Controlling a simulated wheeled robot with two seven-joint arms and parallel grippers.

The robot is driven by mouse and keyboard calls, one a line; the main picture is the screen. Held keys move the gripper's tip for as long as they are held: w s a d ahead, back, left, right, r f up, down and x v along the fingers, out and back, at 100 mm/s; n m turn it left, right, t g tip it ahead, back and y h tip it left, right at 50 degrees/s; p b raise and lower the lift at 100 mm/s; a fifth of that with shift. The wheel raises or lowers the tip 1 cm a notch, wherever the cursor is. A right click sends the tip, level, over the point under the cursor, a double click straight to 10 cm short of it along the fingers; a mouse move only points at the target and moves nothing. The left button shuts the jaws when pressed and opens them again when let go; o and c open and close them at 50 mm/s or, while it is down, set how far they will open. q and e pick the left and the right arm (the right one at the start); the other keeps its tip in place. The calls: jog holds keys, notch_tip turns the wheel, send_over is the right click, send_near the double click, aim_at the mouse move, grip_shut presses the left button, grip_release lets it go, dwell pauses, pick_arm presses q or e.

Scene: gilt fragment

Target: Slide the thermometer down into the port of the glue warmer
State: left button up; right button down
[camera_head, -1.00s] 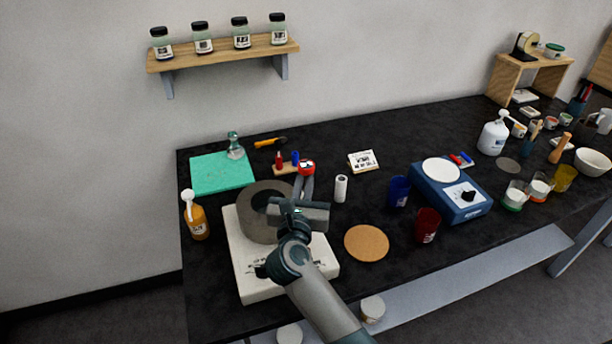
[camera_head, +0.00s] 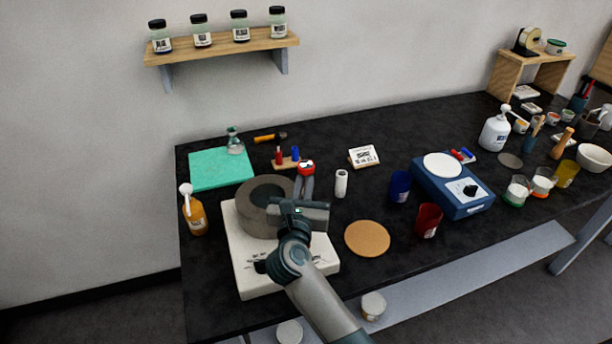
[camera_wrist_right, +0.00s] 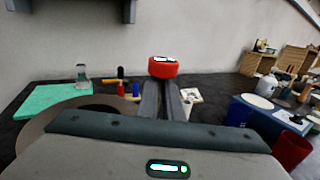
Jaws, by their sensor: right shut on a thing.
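The thermometer shows as a red round head with a pale dial (camera_head: 306,167) at the tips of my right gripper (camera_head: 304,184). The gripper is shut on it. In the right wrist view the red head (camera_wrist_right: 163,68) sits at the far end of the two dark fingers (camera_wrist_right: 165,98); no stem shows below it. The glue warmer appears to be the thick grey-brown ring-shaped pot (camera_head: 256,223) on a cream base (camera_head: 246,270). The gripper is over its right side in the head view. The port is hidden or too small to tell. My left gripper is out of view.
A green mat (camera_head: 220,171), an orange pump bottle (camera_head: 194,212), a small rack with red and blue pieces (camera_head: 288,165) and a white cylinder (camera_head: 341,184) stand around the warmer. A cork disc (camera_head: 367,239), blue cup (camera_head: 400,186), red cup (camera_head: 428,219) and blue hotplate (camera_head: 468,203) are to the right.

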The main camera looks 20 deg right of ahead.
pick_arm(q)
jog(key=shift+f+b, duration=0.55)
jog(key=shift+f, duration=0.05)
pick_arm(e)
jog(key=shift+f, duration=0.75)
jog(key=c, duration=1.8)
grip_release()
jog(key=shift+c, duration=0.2)
jog(key=shift+s, duration=0.1)
